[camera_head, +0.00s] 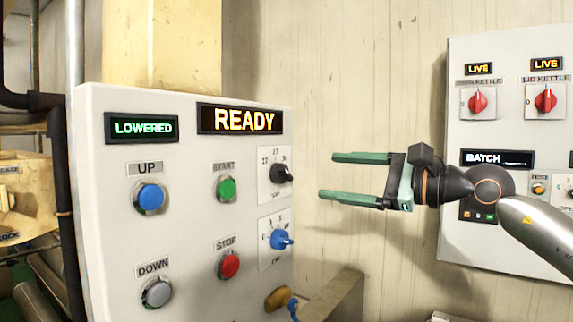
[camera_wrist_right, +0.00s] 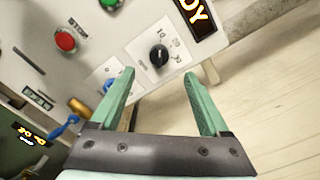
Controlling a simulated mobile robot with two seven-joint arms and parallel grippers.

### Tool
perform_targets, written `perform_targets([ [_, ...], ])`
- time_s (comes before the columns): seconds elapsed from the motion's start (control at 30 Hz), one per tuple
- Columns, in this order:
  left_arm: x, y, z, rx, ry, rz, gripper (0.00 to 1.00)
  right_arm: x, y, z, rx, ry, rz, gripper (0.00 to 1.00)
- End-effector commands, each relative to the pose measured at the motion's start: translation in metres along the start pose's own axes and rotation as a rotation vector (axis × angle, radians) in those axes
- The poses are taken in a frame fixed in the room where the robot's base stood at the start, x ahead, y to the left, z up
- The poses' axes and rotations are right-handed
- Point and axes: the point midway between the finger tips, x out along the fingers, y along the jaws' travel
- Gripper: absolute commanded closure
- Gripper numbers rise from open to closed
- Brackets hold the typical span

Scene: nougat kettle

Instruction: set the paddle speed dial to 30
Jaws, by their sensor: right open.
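The paddle speed dial looks to be the black knob (camera_head: 282,173) on a white plate with a numbered scale, at the right edge of the grey control panel (camera_head: 190,300). The black knob also shows in the right wrist view (camera_wrist_right: 158,56), ahead of the fingertips. I cannot tell for sure which mark its pointer is on. My right gripper (camera_head: 327,177), with green fingers, is open and empty. It is to the right of the knob, its fingers pointing left towards the panel, apart from it. My left gripper is not in view.
A blue knob (camera_head: 281,239) is below the black one. Green START (camera_head: 227,188) and red STOP (camera_head: 228,265) buttons are to the left. Displays read READY (camera_head: 241,119) and LOWERED (camera_head: 142,128). A second panel with red switches (camera_head: 478,102) is on the wall behind my right arm.

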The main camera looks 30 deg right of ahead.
Motion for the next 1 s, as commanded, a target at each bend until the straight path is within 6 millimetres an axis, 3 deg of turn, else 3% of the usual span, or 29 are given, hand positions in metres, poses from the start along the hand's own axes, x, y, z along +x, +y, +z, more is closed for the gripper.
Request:
perform_targets([
  [0.1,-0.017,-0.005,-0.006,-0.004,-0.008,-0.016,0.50,0.022,-0.005,0.005,0.004,-0.004,0.005,0.21],
  [0.5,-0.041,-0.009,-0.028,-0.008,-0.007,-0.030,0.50,0.084,-0.002,0.004,0.005,-0.005,0.002,0.21],
  [0.7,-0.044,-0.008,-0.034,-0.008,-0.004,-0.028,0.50,0.100,-0.001,0.002,0.004,-0.004,0.001,0.21],
  [1.0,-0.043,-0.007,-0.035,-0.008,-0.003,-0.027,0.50,0.103,0.000,0.000,0.002,-0.001,0.000,0.21],
])
